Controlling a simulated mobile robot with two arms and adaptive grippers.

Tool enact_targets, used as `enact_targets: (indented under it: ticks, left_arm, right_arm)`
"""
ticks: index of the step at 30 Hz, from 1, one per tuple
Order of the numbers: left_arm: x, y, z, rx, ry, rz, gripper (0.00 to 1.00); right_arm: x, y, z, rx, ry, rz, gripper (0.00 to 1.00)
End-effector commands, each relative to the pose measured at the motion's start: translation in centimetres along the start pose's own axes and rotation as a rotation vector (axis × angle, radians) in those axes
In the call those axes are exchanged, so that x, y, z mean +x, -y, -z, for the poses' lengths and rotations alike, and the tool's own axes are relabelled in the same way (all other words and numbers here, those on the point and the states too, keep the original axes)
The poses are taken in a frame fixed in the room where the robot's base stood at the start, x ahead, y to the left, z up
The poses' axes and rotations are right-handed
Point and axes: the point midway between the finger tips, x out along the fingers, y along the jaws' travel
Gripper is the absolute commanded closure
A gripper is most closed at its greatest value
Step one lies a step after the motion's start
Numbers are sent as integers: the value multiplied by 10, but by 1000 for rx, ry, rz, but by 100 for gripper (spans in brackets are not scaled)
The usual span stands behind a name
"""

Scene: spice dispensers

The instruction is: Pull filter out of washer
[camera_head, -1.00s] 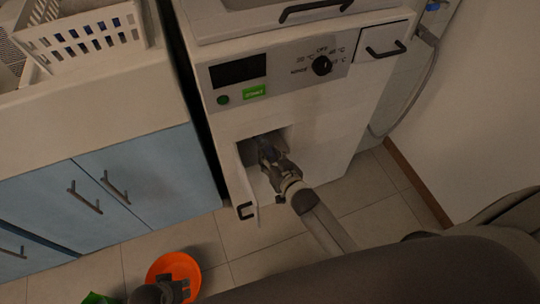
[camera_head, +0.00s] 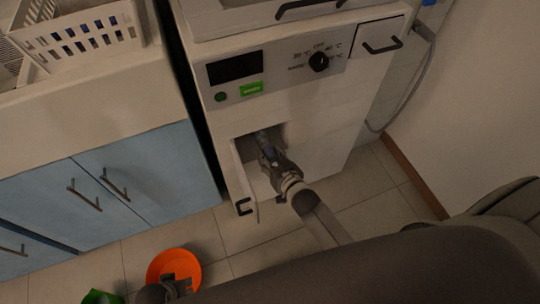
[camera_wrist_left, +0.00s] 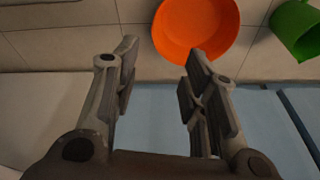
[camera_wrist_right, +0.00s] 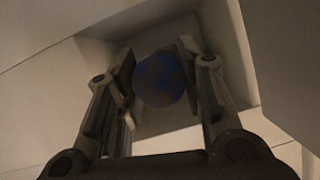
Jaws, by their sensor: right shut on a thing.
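The white washer (camera_head: 310,110) stands in the middle of the head view, with a small flap (camera_head: 243,180) open at its lower front. My right gripper (camera_head: 268,150) is at the opening behind that flap and is shut on the filter (camera_head: 263,139), a dark blue piece. In the right wrist view the filter (camera_wrist_right: 160,80) is a round blue end between the two fingers (camera_wrist_right: 158,92), inside the square recess. How much of it is still in the recess is hidden. My left gripper (camera_wrist_left: 162,75) is open and empty, and points down toward the floor.
An orange bowl (camera_wrist_left: 195,25) and a green container (camera_wrist_left: 298,30) are on the tiled floor below my left gripper. Blue cabinets (camera_head: 150,185) with a counter and a white basket (camera_head: 85,40) stand left of the washer. A wall is at the right.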

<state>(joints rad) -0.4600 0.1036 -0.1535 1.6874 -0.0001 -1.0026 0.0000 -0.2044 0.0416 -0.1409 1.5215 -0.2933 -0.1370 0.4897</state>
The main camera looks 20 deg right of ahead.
Motion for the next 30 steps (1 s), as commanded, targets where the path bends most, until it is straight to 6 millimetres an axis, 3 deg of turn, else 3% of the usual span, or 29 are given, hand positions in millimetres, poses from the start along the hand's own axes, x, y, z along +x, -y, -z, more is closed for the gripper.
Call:
enact_targets:
  ticks: [16, 30]
  left_arm:
    - [1, -1, -1, 1, -6, -2, 60]
    - [25, -2, -23, 4, 16, -3, 60]
  right_arm:
    - [-6, 0, -1, 1, 0, 0, 96]
    - [-23, 0, -8, 0, 0, 1, 96]
